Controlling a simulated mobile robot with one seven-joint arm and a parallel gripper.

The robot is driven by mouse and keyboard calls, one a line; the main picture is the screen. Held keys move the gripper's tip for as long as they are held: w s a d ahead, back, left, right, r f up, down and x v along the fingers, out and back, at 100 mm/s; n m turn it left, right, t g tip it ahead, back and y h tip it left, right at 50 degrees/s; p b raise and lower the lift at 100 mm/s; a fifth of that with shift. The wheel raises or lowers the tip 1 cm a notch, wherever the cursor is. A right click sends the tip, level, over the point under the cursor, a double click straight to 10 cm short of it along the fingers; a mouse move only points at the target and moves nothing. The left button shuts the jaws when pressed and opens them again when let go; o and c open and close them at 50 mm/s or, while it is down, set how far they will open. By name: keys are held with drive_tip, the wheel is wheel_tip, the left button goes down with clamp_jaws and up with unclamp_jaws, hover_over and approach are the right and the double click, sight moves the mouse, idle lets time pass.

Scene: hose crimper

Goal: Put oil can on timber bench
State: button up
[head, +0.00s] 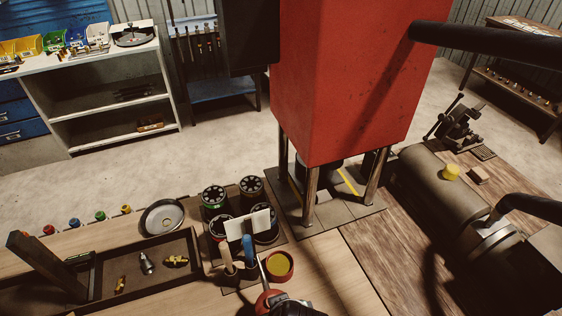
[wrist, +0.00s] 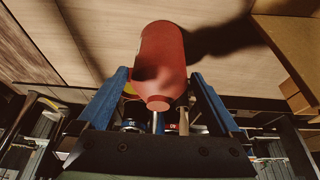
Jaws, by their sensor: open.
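The red oil can (wrist: 162,50) lies between the two blue fingers of my open gripper (wrist: 160,76) in the wrist view, its narrow neck toward the palm. A finger is on each side; I cannot tell whether either touches it. In the head view the oil can (head: 267,299) shows at the bottom edge, its thin spout pointing up, partly hidden by a dark part beside it. A pale wooden bench top (head: 345,286) spreads around it there. Its base is hidden in the head view, so contact with the wood is unclear.
A red tin with yellow contents (head: 279,265) stands close behind the can. Tool handles and a holder of several round dies (head: 252,186) are just left of it. A dark tray (head: 195,265) with fittings lies farther left. The tall red press (head: 345,85) stands behind.

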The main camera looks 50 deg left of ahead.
drive_tip(key=w+v, duration=0.1)
drive_tip(key=v, duration=0.5)
drive_tip(key=shift+s, duration=0.5)
drive_tip(key=shift+r, duration=0.15)
drive_tip(key=w+d+r+m+t, duration=0.3)
drive_tip(key=w+r+t, duration=0.3)
drive_tip(key=w+r, duration=0.6)
drive_tip(key=w+d+r+m+t, duration=0.2)
drive_tip(key=w+r+m+t, duration=0.4)
drive_tip(key=r, duration=1)
drive_tip(key=s+d+r+m+t+h, duration=0.1)
drive_tip(key=d+r+t, duration=0.3)
drive_tip(key=r, duration=0.6)
drive_tip(key=s+d+r+m+t+h, duration=0.2)
drive_tip(key=s+d+r+t, duration=0.1)
drive_tip(key=r, duration=0.7)
drive_tip(key=s+d+r+m+t+h, duration=0.1)
drive_tip(key=s+d+r+t, duration=0.2)
drive_tip(key=r, duration=0.7)
drive_tip(key=d+t, duration=0.2)
drive_tip(key=t, duration=0.1)
drive_tip(key=shift+t+h, duration=0.3)
drive_tip(key=shift+s+r, duration=0.1)
drive_tip(key=shift+r, duration=0.05)
